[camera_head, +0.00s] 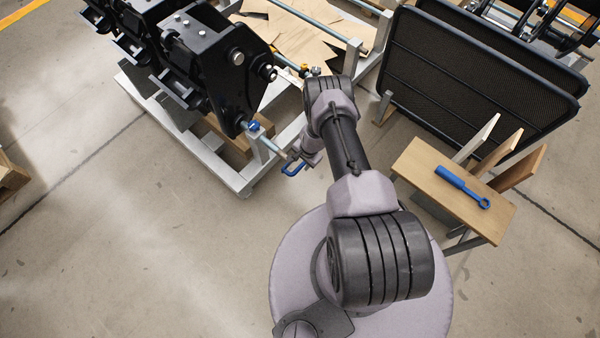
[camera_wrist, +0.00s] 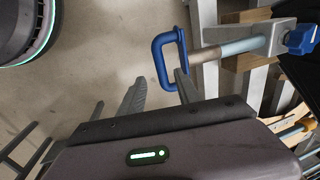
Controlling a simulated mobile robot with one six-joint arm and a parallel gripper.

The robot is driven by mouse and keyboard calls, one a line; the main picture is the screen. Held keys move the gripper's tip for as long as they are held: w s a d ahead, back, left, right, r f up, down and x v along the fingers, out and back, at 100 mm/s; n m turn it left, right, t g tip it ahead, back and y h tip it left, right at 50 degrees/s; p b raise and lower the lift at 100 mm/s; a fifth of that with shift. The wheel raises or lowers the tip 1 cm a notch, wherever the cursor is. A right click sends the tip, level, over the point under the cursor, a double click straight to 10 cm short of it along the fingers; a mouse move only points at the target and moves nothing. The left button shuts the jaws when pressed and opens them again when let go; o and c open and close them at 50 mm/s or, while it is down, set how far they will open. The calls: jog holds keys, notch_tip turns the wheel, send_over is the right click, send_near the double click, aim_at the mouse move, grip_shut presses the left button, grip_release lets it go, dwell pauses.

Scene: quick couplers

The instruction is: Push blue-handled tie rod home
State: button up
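The tie rod's blue loop handle (camera_wrist: 157,62) shows in the wrist view at upper centre. A length of rod is exposed between handle and bracket. My gripper (camera_wrist: 158,91) is open, its two fingers apart. The right fingertip is close to the handle's lower end; I cannot tell whether they touch. In the head view the wrist partly hides the gripper (camera_head: 299,161).
A black coupler machine (camera_head: 215,60) stands on the pale frame (camera_head: 225,177). Black mesh panels (camera_head: 470,85) stand at upper right. A wooden table (camera_head: 425,170) at right carries a blue tool (camera_head: 463,187).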

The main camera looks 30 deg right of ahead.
aim_at(300, 167)
jog(key=f+b, duration=0.2)
jog(key=f, duration=0.1)
jog(key=w+f+b, duration=0.1)
jog(key=f+b, duration=0.1)
jog(key=shift+w+a+f, duration=0.1)
jog(key=shift+a+f, duration=0.05)
jog(key=shift+f, duration=0.25)
grip_shut()
dwell(1.0)
